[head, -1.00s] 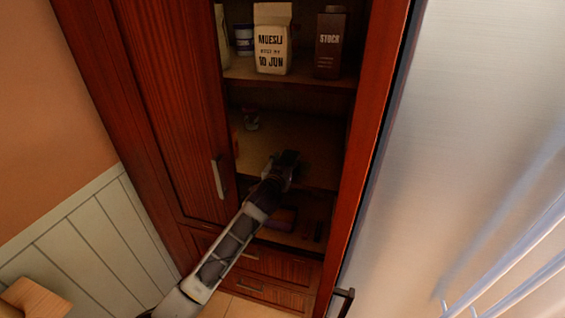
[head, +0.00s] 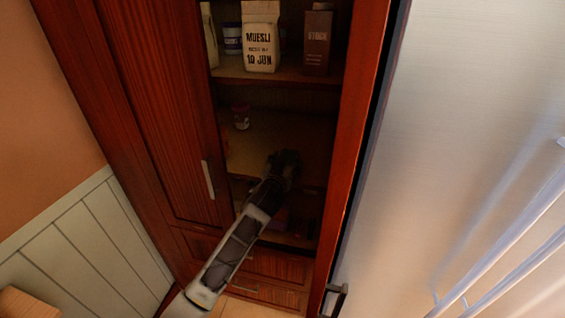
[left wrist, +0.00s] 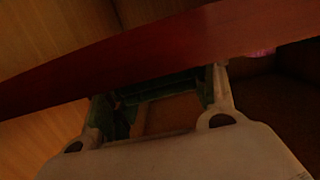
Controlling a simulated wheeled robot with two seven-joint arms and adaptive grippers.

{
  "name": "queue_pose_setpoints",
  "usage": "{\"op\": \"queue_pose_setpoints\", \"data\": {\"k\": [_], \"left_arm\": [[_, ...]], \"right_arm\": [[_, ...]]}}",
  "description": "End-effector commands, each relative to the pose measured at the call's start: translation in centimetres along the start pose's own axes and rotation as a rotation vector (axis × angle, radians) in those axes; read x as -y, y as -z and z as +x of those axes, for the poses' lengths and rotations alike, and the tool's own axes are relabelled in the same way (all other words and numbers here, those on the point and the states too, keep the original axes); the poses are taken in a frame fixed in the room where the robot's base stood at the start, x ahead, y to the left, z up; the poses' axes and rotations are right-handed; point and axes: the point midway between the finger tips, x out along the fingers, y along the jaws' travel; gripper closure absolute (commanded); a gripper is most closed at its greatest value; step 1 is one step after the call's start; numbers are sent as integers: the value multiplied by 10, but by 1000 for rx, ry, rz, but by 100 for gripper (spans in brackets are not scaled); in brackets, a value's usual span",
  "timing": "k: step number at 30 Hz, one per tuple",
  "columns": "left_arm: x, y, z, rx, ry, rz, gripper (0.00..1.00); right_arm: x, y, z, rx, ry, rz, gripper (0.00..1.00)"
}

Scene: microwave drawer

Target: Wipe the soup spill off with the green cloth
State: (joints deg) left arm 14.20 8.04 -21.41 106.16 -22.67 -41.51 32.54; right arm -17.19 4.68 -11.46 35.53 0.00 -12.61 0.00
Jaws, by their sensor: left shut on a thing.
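My left gripper (head: 284,162) reaches into the open cupboard (head: 350,130) at the middle shelf (head: 265,140). In the left wrist view the gripper (left wrist: 160,95) is shut on a dark green, folded thing, the green cloth (left wrist: 165,88), which shows between and around its fingers. The head view is too dark to make out the cloth. I cannot make out the soup spill in either view; the shelf is in shadow and the gripper covers part of it. My right gripper is not in view.
A small jar (head: 241,118) stands on the middle shelf, left of my gripper. A muesli bag (head: 261,38) and a stock carton (head: 317,40) stand on the shelf above. A closed door (head: 165,110) is left, a steel fridge (head: 460,120) right. A reddish-brown edge (left wrist: 160,60) crosses the wrist view.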

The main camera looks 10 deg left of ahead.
Motion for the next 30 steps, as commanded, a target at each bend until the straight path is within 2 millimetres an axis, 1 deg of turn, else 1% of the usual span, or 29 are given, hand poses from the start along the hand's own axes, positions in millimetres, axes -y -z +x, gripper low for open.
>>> {"op": "queue_pose_setpoints", "data": {"k": [12, 25, 30], "left_arm": [[-22, -3, 0, 1, 0, 0, 63], [-24, -4, 0, 4, -1, 1, 63], [-30, -5, 0, 5, -1, 0, 63]], "right_arm": [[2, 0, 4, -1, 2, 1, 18], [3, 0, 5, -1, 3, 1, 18], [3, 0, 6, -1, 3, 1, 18]]}}
